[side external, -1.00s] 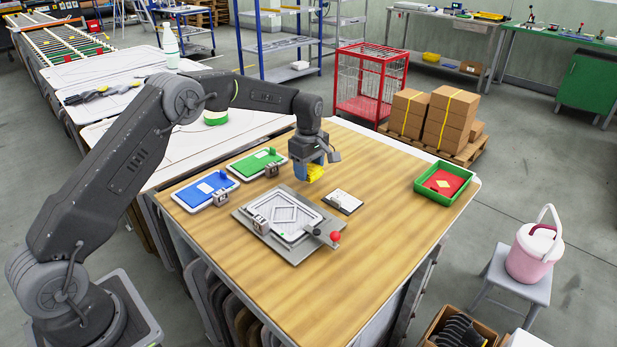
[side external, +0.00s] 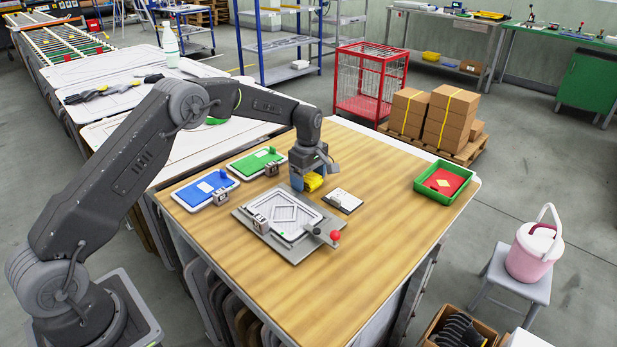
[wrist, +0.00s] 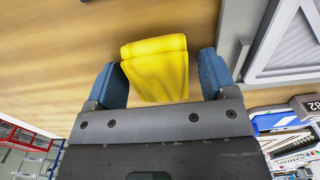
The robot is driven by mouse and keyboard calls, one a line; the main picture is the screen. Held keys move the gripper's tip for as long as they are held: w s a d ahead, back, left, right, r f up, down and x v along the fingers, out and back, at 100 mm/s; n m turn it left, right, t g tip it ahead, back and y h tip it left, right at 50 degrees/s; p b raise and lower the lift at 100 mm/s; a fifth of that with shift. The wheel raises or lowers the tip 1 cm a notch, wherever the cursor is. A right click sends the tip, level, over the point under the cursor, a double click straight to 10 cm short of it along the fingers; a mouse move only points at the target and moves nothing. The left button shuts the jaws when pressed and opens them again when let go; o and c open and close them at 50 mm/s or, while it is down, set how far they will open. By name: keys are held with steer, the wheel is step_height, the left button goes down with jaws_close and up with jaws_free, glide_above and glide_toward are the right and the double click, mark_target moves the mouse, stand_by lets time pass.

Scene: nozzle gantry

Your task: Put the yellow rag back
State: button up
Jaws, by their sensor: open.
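The yellow rag (side external: 314,182) is on the wooden table between the green tray and the small white card plate, partly hidden by my gripper in the side view. My gripper (side external: 306,184) is low over the table with its blue fingers on either side of the rag. In the wrist view, the folded rag (wrist: 157,70) lies between the open fingers of my gripper (wrist: 161,62). A gap shows between the rag and the right finger; the left finger is very close to the rag's edge, and I cannot tell whether they touch.
A grey fixture plate (side external: 285,222) with a red-knobbed lever is just in front of the gripper. The white card plate (side external: 343,201) is close on the right. Blue (side external: 205,189) and green (side external: 256,162) trays stand left. A green bin (side external: 444,182) is far right; the table's right and front are clear.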

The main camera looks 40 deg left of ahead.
mark_target(308, 176)
step_height(308, 176, up, 12)
steer(key=shift+r, duration=0.25)
stand_by(0.3)
steer(key=s+d+r+m+t, duration=0.1)
steer(key=s+d+r+m, duration=0.25)
steer(key=s+r, duration=0.4)
steer(key=s+d+r+m+t, duration=0.2)
steer(key=s+r+m, duration=0.35)
steer(key=s, duration=0.35)
steer(key=s+d+f+m+t, duration=0.1)
steer(key=s+m, duration=0.3)
steer(key=s, duration=0.6)
steer(key=s+d+f+m+t, duration=0.1)
steer(key=s+m, duration=0.4)
steer(key=s, duration=0.5)
steer(key=shift+s+d+f+t, duration=0.35)
steer(key=shift+d+f, duration=0.35)
steer(key=shift+f, duration=0.25)
steer(key=shift+c, duration=0.3)
